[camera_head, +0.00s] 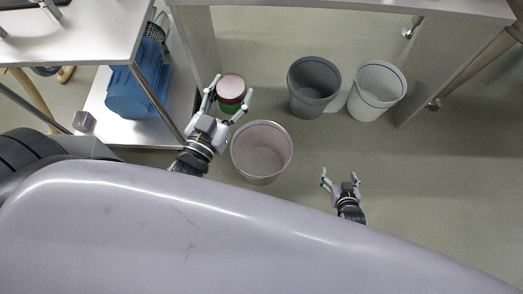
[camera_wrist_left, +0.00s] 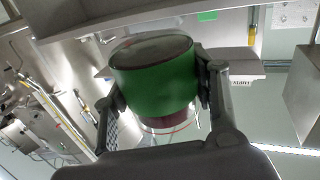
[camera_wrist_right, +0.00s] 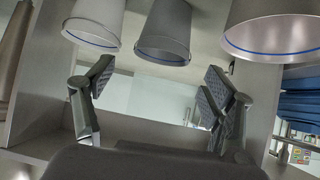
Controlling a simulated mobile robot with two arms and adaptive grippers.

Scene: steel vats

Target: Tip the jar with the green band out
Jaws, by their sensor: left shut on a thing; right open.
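The jar with the green band (camera_head: 231,89) is between the fingers of my left gripper (camera_head: 228,101) in the head view. In the left wrist view the wide green band (camera_wrist_left: 155,78) fills the space between the fingers, with a reddish part below it. My left gripper is shut on this jar. The jar is to the upper left of the light pinkish-grey bin (camera_head: 262,152), apart from its opening in the picture. My right gripper (camera_head: 340,178) is open and empty, right of that bin. Its spread fingers also show in the right wrist view (camera_wrist_right: 155,95).
A dark grey bin (camera_head: 314,85) and a white bin (camera_head: 377,91) stand close together at the upper right of the jar. A bench with a shelf (camera_head: 128,121) holding a blue machine (camera_head: 133,93) is at left. Floor is clear right of my right gripper.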

